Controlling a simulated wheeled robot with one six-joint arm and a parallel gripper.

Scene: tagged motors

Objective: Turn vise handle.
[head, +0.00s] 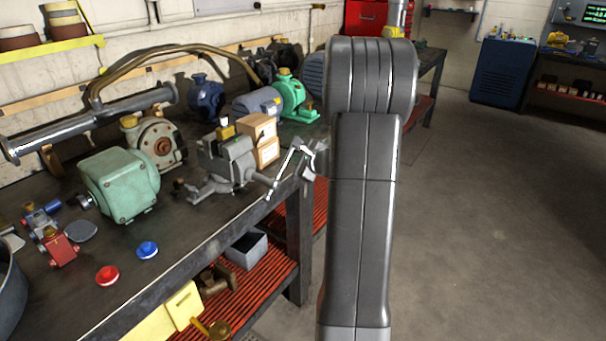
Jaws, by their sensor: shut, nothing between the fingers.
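A grey bench vise (232,162) stands at the right front edge of the dark workbench. A thin silver bar, apparently the vise handle (284,174), slants at its right side, over the bench edge. My gripper (309,154) is at the upper right end of this bar, mostly hidden behind my dark grey arm. It is shut and appears to hold nothing. I cannot tell whether it touches the handle.
The workbench (200,235) holds a green gearbox (120,184), cardboard boxes (258,130) behind the vise, several motors, and red (107,275) and blue (147,250) caps. A red slatted shelf (262,296) lies below. The floor (490,220) at right is clear.

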